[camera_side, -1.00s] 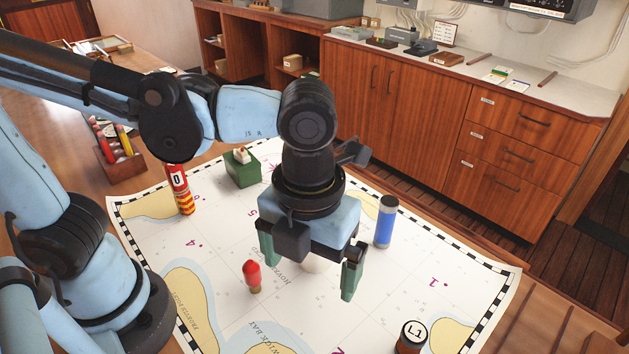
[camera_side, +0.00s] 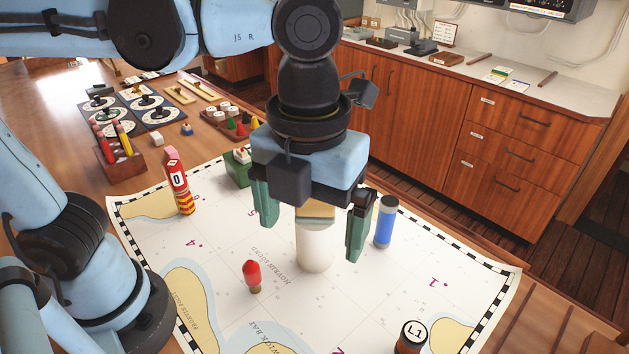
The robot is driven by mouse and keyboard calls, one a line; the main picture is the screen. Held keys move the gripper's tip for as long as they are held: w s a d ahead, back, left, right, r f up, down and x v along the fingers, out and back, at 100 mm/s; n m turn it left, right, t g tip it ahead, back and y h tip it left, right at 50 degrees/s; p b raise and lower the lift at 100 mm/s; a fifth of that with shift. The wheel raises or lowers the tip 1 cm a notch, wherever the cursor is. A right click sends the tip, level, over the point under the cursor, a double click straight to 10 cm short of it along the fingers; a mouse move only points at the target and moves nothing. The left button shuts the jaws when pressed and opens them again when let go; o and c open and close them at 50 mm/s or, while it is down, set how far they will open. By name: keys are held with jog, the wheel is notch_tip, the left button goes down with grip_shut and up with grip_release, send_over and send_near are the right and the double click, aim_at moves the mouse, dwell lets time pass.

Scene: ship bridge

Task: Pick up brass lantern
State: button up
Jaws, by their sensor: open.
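A cream cylinder with a brass-coloured upper part (camera_side: 315,248) stands upright on the chart, below the middle of my gripper. The gripper body hides its top. I cannot tell whether it is the brass lantern; nothing else in view clearly looks like one. My gripper (camera_side: 312,242) points down with its two green fingers wide apart, one on each side of the cylinder in the picture. Gaps show between the cylinder and both fingers, and nothing is held.
On the chart (camera_side: 215,270) stand a red-topped piece (camera_side: 252,276), a blue cylinder (camera_side: 384,225), a dark L1 buoy (camera_side: 411,338), a red-and-yellow striped buoy (camera_side: 184,201) and a green box (camera_side: 237,172). Wooden cabinets (camera_side: 400,110) stand behind.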

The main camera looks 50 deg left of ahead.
jog(key=w+a+r+n+h, duration=0.1)
jog(key=w+a+n+h, duration=0.5)
jog(key=n, duration=1.1)
jog(key=w+a+r+n+h, duration=0.15)
jog(key=w+a+n, duration=0.7)
jog(key=n, duration=0.85)
jog(key=w+a+r+n+t+h, duration=0.15)
jog(key=a+n+t, duration=0.35)
jog(key=a+n, duration=0.65)
jog(key=w+a+n+t+h, duration=0.1)
jog(key=w+a+n+t, duration=0.25)
jog(key=a+n, duration=0.8)
notch_tip(320, 180, down, 15)
jog(key=d+n, duration=0.1)
jog(key=d, duration=0.2)
jog(key=shift+t, duration=0.25)
jog(key=x, duration=0.6)
jog(key=shift+w+r, duration=0.1)
jog(key=shift+w, duration=0.15)
jog(key=x, duration=0.4)
jog(key=shift+d+r, duration=0.25)
jog(key=shift+r, duration=0.15)
jog(key=shift+w+d+f, duration=0.2)
jog(key=shift+w+d, duration=0.05)
jog(key=shift+d, duration=0.1)
jog(key=c, duration=1.4)
